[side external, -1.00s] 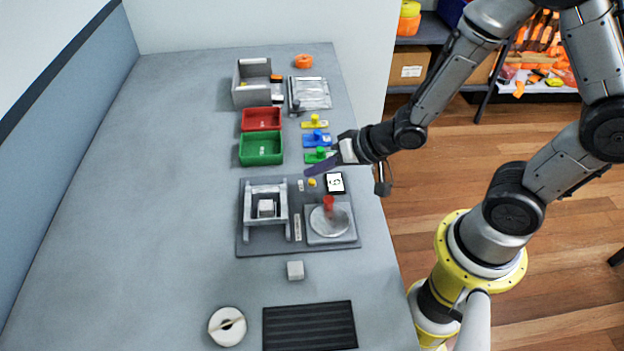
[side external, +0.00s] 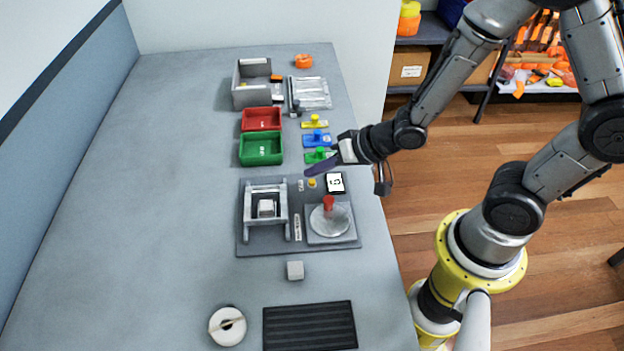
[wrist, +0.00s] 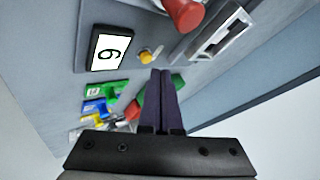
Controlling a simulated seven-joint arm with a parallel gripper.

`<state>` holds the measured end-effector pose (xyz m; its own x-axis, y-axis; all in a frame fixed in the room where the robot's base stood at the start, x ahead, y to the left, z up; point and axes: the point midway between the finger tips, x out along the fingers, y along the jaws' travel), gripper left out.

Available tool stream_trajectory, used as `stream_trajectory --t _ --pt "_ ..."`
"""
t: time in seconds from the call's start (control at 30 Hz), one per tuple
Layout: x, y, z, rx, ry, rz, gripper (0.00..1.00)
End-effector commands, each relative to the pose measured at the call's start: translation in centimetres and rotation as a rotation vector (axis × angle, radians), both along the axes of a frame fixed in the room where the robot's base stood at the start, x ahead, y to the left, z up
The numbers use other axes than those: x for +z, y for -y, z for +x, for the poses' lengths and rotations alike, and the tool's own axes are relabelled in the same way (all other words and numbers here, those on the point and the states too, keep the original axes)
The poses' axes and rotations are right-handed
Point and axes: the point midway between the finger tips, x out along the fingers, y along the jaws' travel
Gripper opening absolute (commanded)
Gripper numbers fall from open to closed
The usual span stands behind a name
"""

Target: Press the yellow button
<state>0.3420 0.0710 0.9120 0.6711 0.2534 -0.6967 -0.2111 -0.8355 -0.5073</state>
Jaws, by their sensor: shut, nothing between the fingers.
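The yellow button (side external: 311,183) sits on the grey panel (side external: 262,249), left of a small display (side external: 335,183). In the wrist view the button (wrist: 147,57) is just beyond my fingertips, with the display (wrist: 105,49) showing a digit to its left. My gripper (side external: 308,172) is shut and empty, its dark fingers pressed together close to the button's far side in the side view. The fingers also show in the wrist view (wrist: 161,72). A small gap seems to remain between fingertips and button; I cannot tell its exact depth.
A red-handled round plate (side external: 328,221) and a grey frame with a block (side external: 265,208) share the panel. Green (side external: 261,160) and red (side external: 261,130) bins and coloured knobbed pieces (side external: 316,139) stand behind. The table's left side is clear.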

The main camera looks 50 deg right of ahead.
Motion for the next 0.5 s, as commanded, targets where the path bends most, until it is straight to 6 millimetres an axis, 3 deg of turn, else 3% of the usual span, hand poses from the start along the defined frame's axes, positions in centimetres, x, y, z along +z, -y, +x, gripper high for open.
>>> stream_trajectory --t 0.5 --pt "-0.83 0.0 0.02 0.0 0.0 0.0 0.0"
